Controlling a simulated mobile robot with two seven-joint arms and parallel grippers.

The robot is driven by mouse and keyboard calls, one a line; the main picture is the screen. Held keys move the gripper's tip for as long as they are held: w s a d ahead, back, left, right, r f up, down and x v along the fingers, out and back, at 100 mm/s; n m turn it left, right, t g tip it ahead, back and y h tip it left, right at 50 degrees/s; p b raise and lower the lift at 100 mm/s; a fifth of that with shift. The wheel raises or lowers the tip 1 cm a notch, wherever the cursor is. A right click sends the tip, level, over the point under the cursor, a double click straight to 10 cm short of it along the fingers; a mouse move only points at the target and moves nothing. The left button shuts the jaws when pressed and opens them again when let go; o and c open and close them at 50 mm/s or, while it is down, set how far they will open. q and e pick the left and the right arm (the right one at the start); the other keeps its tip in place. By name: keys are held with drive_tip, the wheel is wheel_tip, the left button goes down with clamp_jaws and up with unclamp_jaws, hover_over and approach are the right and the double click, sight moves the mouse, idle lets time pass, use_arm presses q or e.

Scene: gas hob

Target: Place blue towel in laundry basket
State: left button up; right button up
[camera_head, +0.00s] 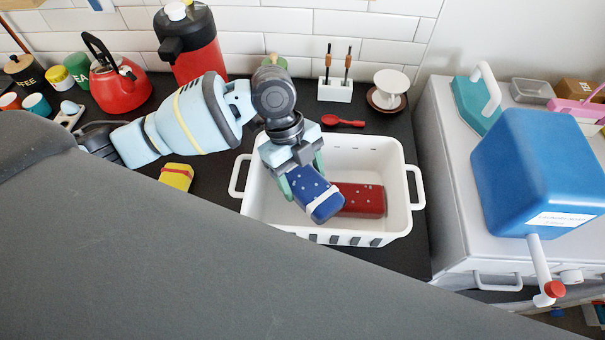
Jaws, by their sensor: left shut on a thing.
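The blue towel (319,199) is a folded dark blue block with pale spots and a light band. My left gripper (305,180) is shut on it, with pale green fingers on its sides. It holds the towel over the inside of the white laundry basket (398,175). I cannot tell whether the towel touches the basket's floor. A red spotted towel (362,200) lies in the basket, just right of the blue one and partly behind it. My right gripper is not in view.
A yellow and red towel (177,177) lies on the dark counter left of the basket. A red kettle (120,87), a red dispenser (190,50), a red spoon (343,121) and a cup stand (388,91) are behind. A blue detergent container (535,170) stands on the white appliance at right.

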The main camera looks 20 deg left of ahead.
use_arm(q)
drive_tip(key=shift+f, duration=0.45)
drive_tip(key=o, duration=1.1)
drive_tip(key=shift+c, duration=0.2)
drive_tip(key=v, duration=1.3)
drive_tip(key=shift+d, duration=0.1)
